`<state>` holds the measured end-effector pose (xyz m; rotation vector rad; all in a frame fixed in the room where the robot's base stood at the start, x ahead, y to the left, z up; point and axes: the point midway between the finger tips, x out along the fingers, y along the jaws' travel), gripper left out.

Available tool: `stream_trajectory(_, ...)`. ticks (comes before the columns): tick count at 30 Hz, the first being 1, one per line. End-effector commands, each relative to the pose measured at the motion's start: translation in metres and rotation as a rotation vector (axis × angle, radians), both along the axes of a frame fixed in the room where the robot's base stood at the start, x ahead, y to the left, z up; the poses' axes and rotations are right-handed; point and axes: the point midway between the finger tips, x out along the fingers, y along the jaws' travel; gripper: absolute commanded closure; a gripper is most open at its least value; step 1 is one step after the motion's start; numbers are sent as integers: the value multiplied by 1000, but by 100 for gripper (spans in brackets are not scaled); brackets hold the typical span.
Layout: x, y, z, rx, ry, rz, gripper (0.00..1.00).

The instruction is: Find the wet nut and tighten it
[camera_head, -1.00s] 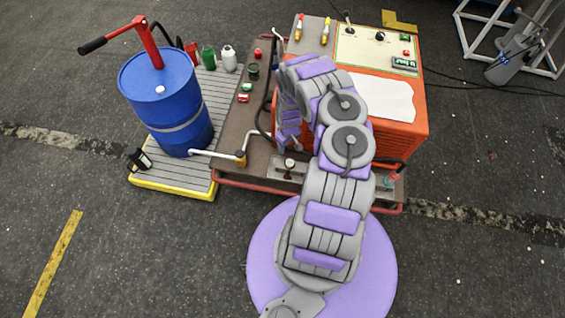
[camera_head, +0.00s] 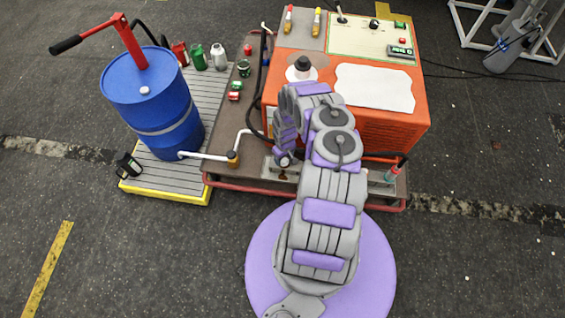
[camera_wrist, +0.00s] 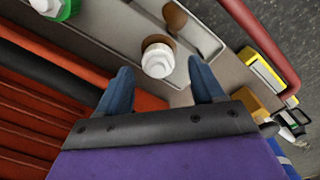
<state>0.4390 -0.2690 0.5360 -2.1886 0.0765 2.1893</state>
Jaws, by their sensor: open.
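My gripper (camera_head: 284,158) hangs over the front of the orange machine in the head view. In the wrist view its two blue fingers (camera_wrist: 162,86) are spread apart. A small white round cap-like part (camera_wrist: 157,60) lies just past and between the fingertips, with a brown patch beside it on the grey channel (camera_wrist: 118,26). It is not gripped. A brown fitting (camera_head: 233,158) joins the white pipe (camera_head: 205,155) left of my gripper; it also shows in the wrist view (camera_wrist: 245,102). I cannot tell which part is a wet nut.
The orange machine (camera_head: 340,130) stands close behind my gripper. A blue drum (camera_head: 150,95) with a red lever stands on a yellow-edged pallet (camera_head: 165,192) at left. A red rail (camera_head: 240,188) runs along the front. Small bottles (camera_head: 208,58) stand behind the drum.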

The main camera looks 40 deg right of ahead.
Motion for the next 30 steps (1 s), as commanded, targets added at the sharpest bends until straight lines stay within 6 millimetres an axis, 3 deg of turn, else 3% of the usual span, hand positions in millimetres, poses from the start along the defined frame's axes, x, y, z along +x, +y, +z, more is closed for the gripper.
stream_trajectory(4, 0, 4, -16, -3, 1, 0, 33)
stream_trajectory(11, 2, 13, -16, -25, -2, 1, 33)
stream_trajectory(18, -1, 7, -21, -13, 1, 0, 29)
stream_trajectory(30, 1, 7, -19, -18, -1, -1, 68)
